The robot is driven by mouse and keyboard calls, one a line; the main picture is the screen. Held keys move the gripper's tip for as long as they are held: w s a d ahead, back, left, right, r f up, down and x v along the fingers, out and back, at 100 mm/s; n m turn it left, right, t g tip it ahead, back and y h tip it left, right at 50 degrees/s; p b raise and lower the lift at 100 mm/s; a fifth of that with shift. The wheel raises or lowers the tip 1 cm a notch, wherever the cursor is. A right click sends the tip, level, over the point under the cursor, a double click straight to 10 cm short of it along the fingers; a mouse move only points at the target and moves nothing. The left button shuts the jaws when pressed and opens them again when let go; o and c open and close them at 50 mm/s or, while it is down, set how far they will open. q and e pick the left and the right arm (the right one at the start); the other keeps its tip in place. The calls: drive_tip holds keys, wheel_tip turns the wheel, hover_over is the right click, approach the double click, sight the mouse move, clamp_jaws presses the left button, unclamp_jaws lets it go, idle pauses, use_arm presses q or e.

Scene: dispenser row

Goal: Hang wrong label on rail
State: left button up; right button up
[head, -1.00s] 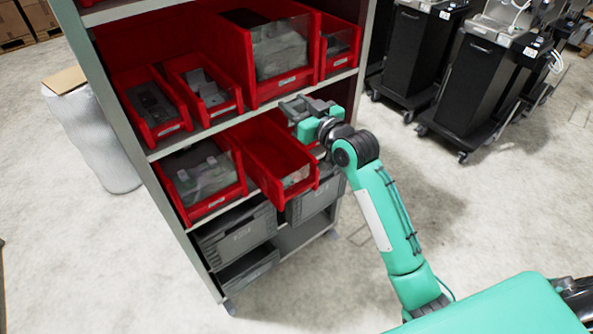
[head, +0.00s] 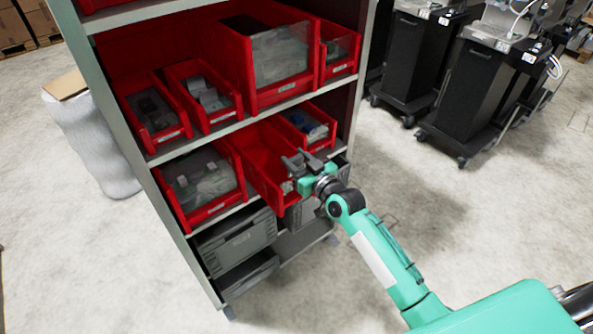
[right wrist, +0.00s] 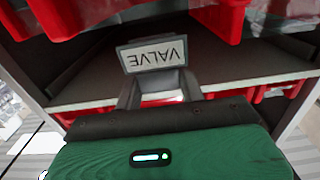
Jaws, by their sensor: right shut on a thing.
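The label, a light plate reading VALVE (right wrist: 155,55), shows upside down in the right wrist view. It sits between the fingertips of my right gripper (right wrist: 158,84), which is shut on it. In the head view my right gripper (head: 297,165) is at the front of a red bin (head: 258,152) on the lower bin shelf. I cannot tell whether the label touches the bin. No separate rail can be picked out. My left gripper is not in view.
Several red bins stand on the grey shelf unit (head: 178,220), including a wide bin with a clear front (head: 205,185) at left and a small bin (head: 307,124) at right. Grey crates (head: 237,243) sit below. Black carts (head: 478,90) stand right; floor between is clear.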

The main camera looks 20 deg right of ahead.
drive_tip(key=shift+f, duration=0.35)
wheel_tip(320, 180, down, 4)
drive_tip(key=shift+r, duration=0.2)
drive_tip(key=shift+f, duration=0.2)
drive_tip(key=o, duration=0.9)
drive_tip(key=shift+o, duration=0.2)
drive_tip(key=shift+f+b, duration=0.1)
drive_tip(key=shift+b, duration=0.2)
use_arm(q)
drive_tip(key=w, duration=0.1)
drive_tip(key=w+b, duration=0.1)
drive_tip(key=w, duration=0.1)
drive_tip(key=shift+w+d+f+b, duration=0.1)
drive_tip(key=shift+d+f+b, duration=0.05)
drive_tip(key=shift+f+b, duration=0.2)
use_arm(e)
drive_tip(key=v, duration=1.3)
drive_tip(key=shift+s+r, duration=0.2)
drive_tip(key=shift+s, duration=0.2)
